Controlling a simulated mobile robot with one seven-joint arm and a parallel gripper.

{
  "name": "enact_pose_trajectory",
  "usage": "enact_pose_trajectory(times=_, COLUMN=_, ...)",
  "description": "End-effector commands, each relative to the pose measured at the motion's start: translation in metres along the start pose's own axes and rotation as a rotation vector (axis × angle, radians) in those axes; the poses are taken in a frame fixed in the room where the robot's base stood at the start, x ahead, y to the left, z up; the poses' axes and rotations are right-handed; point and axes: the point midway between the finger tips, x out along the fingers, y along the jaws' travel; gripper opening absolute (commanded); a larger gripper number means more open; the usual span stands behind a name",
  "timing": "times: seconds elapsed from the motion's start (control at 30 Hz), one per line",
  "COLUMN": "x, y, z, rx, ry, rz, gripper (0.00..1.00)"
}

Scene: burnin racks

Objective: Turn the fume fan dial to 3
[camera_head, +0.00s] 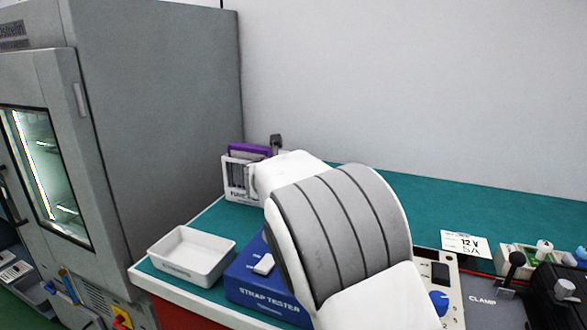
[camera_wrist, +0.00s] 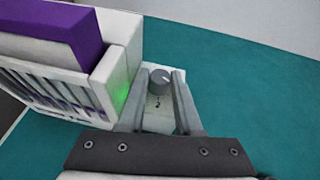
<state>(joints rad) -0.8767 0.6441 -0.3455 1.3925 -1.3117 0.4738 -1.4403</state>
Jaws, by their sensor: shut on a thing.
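The fume fan (camera_head: 238,180) is a white box with a slotted front and a purple block on top, at the back left of the bench. It also fills the upper left of the wrist view (camera_wrist: 118,52), with a green glow on its side. The dial (camera_wrist: 160,76) is a round grey knob with a pale pointer line, beside the box. My gripper (camera_wrist: 161,88) is shut on the dial, one finger on each side. A small dark mark shows on the pale plate below the knob; I cannot read the setting. My arm hides the dial in the head view.
A white tray (camera_head: 191,255) and a blue strap tester (camera_head: 248,283) stand on the bench's near left. A tall grey cabinet (camera_head: 170,110) is at left. A 12 V card (camera_head: 465,243) and a clamp device (camera_head: 490,296) are at right. The green bench top behind is clear.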

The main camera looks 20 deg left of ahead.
Motion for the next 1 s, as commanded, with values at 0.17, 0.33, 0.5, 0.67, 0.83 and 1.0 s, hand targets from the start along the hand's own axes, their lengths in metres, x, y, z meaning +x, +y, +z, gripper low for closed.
enact_pose_trajectory(times=0.17, x=-0.0010, y=0.0015, z=0.0038, rx=0.027, ry=0.002, rz=-0.071, gripper=0.00)
enact_pose_trajectory(times=0.33, x=-0.0003, y=0.0016, z=0.0023, rx=0.044, ry=0.004, rz=-0.108, gripper=0.00)
enact_pose_trajectory(times=0.5, x=0.0002, y=0.0020, z=0.0013, rx=0.049, ry=0.004, rz=-0.119, gripper=0.00)
enact_pose_trajectory(times=0.67, x=0.0004, y=0.0018, z=0.0011, rx=0.049, ry=0.004, rz=-0.120, gripper=0.00)
enact_pose_trajectory(times=0.83, x=0.0005, y=0.0017, z=0.0012, rx=0.049, ry=0.004, rz=-0.120, gripper=0.35)
enact_pose_trajectory(times=1.0, x=0.0004, y=0.0017, z=0.0009, rx=0.049, ry=0.004, rz=-0.119, gripper=0.63)
